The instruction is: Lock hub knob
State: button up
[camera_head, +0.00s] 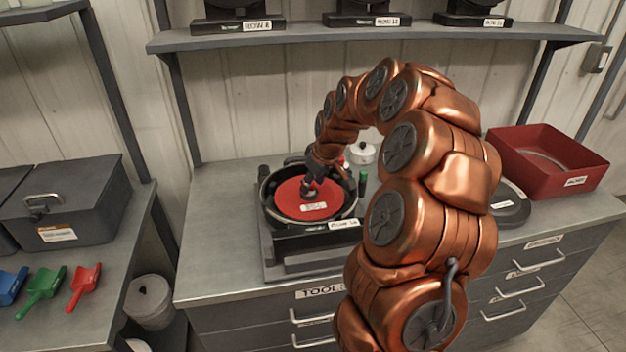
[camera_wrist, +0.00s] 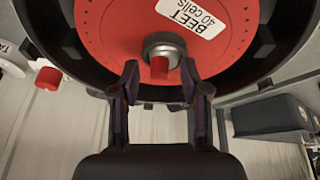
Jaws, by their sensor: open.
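The hub knob (camera_wrist: 160,66) is a small red knob on a grey metal hub at the centre of a red seed disc. The red disc (camera_head: 312,207) sits in the black round meter housing (camera_head: 292,237) on the bench. In the wrist view the disc (camera_wrist: 118,30) has a white label reading "BEET 40 cells". My gripper (camera_wrist: 160,78) is open, its two fingertips on either side of the knob's near end. I cannot tell whether they touch it. In the head view my gripper (camera_head: 318,180) is over the disc's middle and hides the knob.
A red bin (camera_head: 570,178) and a dark disc (camera_head: 508,208) are on the bench's right. A white-lidded container (camera_head: 362,153) and a green object (camera_head: 362,180) stand behind the meter. A shelf (camera_head: 380,37) with black units runs above. Scoops (camera_head: 40,290) lie on the left table.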

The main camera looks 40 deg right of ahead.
grip_shut()
dwell(0.3)
